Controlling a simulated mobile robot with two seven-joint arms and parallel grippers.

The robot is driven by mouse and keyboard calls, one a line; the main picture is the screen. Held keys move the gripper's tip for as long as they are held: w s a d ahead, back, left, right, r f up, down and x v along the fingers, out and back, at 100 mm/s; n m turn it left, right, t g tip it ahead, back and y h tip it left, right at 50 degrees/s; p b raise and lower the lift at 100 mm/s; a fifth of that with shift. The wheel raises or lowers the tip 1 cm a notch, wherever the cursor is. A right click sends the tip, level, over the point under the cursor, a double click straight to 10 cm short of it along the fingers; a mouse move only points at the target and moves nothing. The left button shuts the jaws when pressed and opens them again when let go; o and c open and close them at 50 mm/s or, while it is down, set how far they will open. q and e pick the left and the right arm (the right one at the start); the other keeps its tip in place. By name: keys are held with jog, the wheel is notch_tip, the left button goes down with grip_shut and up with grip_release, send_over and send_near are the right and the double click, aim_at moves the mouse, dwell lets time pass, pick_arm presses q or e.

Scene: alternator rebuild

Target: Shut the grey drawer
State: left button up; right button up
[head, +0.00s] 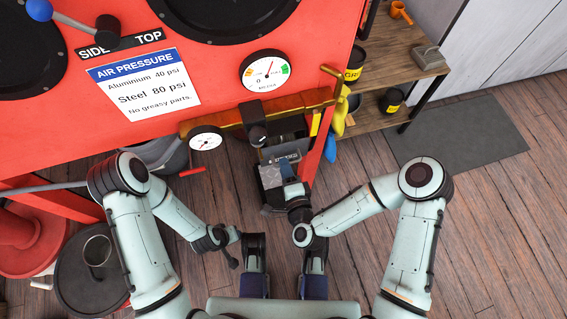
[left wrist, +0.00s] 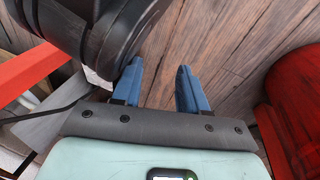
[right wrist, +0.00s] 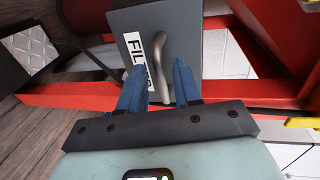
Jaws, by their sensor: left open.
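The grey drawer (head: 285,150) sits low under the front of the red cabinet and appears to stick out from it. In the right wrist view its grey front (right wrist: 190,35) shows a white label, partly hidden, and a bent metal bar handle (right wrist: 165,60). My right gripper (head: 289,175) is at the drawer front. Its blue fingers (right wrist: 158,62) are apart, with the handle showing between them; whether they touch it I cannot tell. My left gripper (left wrist: 159,72) is open and empty over the wood floor, away from the drawer.
The red cabinet (head: 225,100) has gauges and a brass-coloured pipe above the drawer. A treadplate pedal (right wrist: 30,50) lies beside the drawer. A wooden shelf (head: 385,115) stands at right, by a grey mat (head: 460,135). A black round lid (head: 85,275) is at lower left.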

aim_at(280, 153)
pick_arm(q)
jog(key=shift+s+a+f, duration=0.1)
jog(key=shift+s+f, duration=0.4)
jog(key=shift+s, duration=0.15)
pick_arm(e)
jog(key=shift+x, duration=1.3)
grip_shut()
pick_arm(q)
jog(key=shift+r, duration=0.1)
pick_arm(e)
jog(key=shift+r+x, duration=0.15)
jog(key=shift+x, duration=0.6)
jog(key=shift+r+x, duration=0.15)
jog(key=shift+x, duration=0.6)
jog(key=shift+w+r, duration=0.1)
grip_release()
pick_arm(q)
jog(key=shift+w, duration=0.1)
